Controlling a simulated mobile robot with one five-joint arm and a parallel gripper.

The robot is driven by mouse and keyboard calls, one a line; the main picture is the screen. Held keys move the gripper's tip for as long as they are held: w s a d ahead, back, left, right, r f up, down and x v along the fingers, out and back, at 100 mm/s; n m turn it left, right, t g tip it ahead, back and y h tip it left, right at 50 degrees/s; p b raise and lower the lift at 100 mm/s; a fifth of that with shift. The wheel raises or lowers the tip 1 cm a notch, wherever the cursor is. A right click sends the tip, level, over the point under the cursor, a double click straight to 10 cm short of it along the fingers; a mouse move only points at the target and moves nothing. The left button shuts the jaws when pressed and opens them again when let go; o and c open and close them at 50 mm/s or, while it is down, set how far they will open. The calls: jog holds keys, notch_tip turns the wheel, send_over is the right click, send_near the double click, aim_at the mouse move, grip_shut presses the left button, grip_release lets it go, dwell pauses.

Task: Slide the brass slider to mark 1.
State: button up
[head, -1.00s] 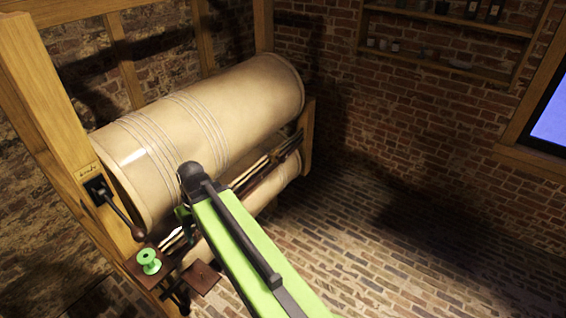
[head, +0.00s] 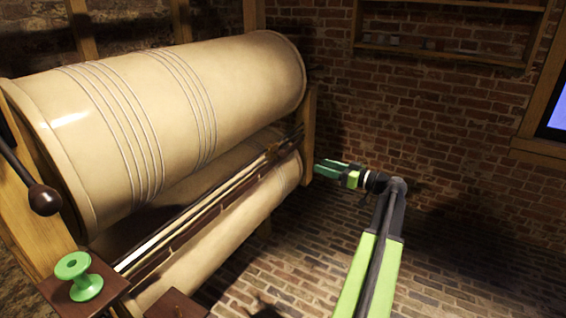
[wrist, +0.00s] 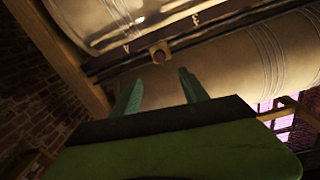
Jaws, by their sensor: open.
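A small brownish block with a round face, which looks like the brass slider (wrist: 160,52), sits on the dark rail between two large cream cylinders in the wrist view. It also seems to show as a small brownish piece on the rail (head: 272,150) towards its right end in the head view. My gripper (head: 319,168) is open and empty, to the right of the rail's right end in the head view. In the wrist view its green fingers (wrist: 160,80) stand apart below the slider, not touching it. I cannot make out mark 1.
The upper cream cylinder (head: 165,110) and a wooden post (head: 310,135) bound the rail. A dark crank handle (head: 42,198) and a green spool (head: 80,277) are at the left. The brick floor at right is free.

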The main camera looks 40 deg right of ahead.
aim_at(286, 155)
jog(key=x, duration=1.7)
jog(key=shift+w, duration=0.1)
grip_shut()
dwell(0.6)
